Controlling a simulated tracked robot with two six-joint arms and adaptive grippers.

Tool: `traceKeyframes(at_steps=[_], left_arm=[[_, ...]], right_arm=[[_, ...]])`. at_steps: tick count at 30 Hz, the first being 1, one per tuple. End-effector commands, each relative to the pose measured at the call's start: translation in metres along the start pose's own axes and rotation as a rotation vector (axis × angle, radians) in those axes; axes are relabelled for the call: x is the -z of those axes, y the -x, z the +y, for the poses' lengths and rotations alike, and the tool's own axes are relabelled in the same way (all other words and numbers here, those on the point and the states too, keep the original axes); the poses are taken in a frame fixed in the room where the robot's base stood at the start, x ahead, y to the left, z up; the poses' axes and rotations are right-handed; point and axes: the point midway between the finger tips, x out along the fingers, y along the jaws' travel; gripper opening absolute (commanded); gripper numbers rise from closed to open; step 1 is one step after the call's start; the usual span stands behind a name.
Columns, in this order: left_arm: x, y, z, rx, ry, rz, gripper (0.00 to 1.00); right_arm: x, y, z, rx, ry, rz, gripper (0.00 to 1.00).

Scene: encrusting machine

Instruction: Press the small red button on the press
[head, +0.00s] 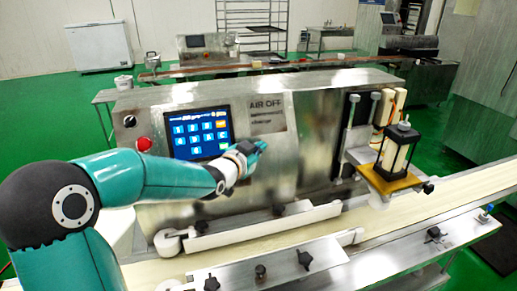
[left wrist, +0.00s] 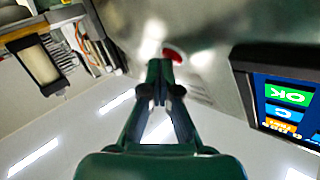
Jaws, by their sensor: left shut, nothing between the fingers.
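The press (head: 300,110) is a steel-bodied machine with a lit blue touchscreen (head: 200,132). A small red button (left wrist: 173,55) shows in the left wrist view on the steel face, between the screen and the black-framed unit. In the head view that spot is hidden behind my left gripper (head: 256,147). My left gripper also shows in the left wrist view (left wrist: 160,68); it is shut and empty, its fingertips close beside the red button. I cannot tell whether they touch it. A larger red button (head: 145,145) sits left of the screen. My right gripper is not in view.
A black knob (head: 129,121) is above the larger red button. A conveyor belt (head: 400,219) with side guides runs along the front. A black-framed unit (head: 397,152) stands over it at right. Another machine (head: 207,47) and a white freezer (head: 100,46) stand behind.

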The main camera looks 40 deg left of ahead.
Motion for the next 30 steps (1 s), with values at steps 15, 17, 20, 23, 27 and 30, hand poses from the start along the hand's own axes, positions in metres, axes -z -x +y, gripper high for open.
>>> traceKeyframes(at_steps=[15, 17, 20, 23, 27, 30], left_arm=[[0.005, 0.01, 0.007, 0.0, 0.001, 0.0, 0.0], [0.007, 0.011, 0.008, 0.0, 0.0, 0.001, 0.0], [0.007, 0.012, 0.008, 0.0, 0.0, -0.001, 0.0], [0.007, 0.012, 0.008, 0.0, 0.0, -0.001, 0.0], [0.008, 0.012, 0.008, 0.0, 0.001, -0.001, 0.0], [0.01, 0.015, 0.011, 0.0, 0.002, 0.0, 0.0]], right_arm=[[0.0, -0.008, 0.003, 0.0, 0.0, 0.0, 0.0], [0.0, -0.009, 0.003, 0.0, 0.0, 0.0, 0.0], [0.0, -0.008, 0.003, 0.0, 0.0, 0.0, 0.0], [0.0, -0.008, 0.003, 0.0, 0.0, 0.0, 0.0], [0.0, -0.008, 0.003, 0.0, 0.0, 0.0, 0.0], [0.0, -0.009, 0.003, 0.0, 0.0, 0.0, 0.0]])
